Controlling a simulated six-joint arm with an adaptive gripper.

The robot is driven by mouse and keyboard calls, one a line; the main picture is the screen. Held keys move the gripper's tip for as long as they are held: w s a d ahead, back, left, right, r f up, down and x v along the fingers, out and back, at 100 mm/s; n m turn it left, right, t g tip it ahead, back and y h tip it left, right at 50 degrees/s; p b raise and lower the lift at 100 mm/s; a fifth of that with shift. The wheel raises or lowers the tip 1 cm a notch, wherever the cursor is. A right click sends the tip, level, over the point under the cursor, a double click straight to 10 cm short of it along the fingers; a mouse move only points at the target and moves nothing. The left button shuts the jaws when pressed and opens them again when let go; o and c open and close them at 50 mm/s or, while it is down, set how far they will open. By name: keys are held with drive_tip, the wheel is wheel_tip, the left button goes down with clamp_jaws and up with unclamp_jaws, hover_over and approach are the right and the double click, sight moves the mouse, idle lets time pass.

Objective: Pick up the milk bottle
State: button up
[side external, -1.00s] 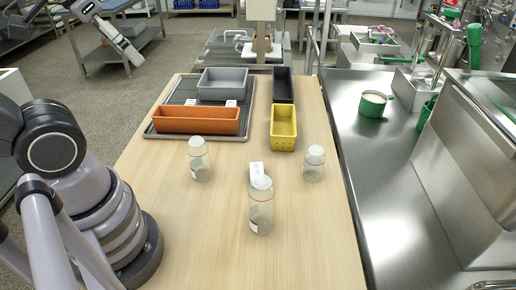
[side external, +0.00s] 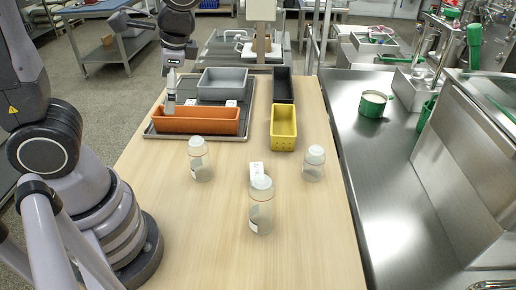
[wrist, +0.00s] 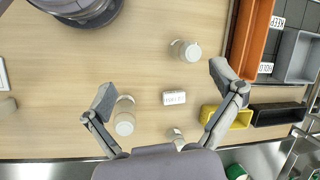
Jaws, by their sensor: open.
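Three clear bottles with white caps stand upright on the wooden table: a left bottle (side external: 201,162), a front bottle (side external: 261,212) and a right bottle (side external: 313,166). They look alike, and I cannot tell which is the milk bottle. In the wrist view they show as a bottle by the left finger (wrist: 124,116), one at the upper middle (wrist: 185,50) and one at the lower middle (wrist: 177,138). My gripper (side external: 170,106) is open and empty, at the orange bin's left end in the side view. In the wrist view its fingers (wrist: 163,83) are spread wide.
A small white card (side external: 256,170) lies among the bottles. An orange bin (side external: 195,122) and a grey bin (side external: 223,82) stand on a dark tray, with yellow (side external: 283,130) and black (side external: 283,86) bins to its right.

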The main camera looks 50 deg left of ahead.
drive_tip(key=w+d+f+m+y, duration=0.1)
drive_tip(key=w+f+m+y, duration=0.1)
drive_tip(key=f+m+y, duration=0.3)
drive_tip(key=w+d+f+m+y, duration=0.1)
drive_tip(key=d+f+m+y, duration=0.2)
drive_tip(key=f, duration=0.4)
drive_tip(key=m+t+y, duration=0.5)
drive_tip(key=m+t, duration=0.3)
drive_tip(key=m, duration=0.1)
approach(200, 152)
drive_tip(key=x, duration=0.6)
drive_tip(key=shift+s+a, duration=0.2)
drive_tip(key=shift+a, duration=0.25)
drive_tip(key=shift+w+f+x, duration=0.1)
drive_tip(key=shift+w+x, duration=0.05)
drive_tip(key=shift+x, duration=1.35)
drive_tip(key=shift+w+f+x, duration=0.1)
drive_tip(key=shift+f+x, duration=0.05)
drive_tip(key=shift+x, duration=1.3)
drive_tip(key=shift+d, duration=0.1)
drive_tip(key=c, duration=1)
drive_tip(key=shift+r, duration=0.15)
drive_tip(key=shift+c, duration=0.2)
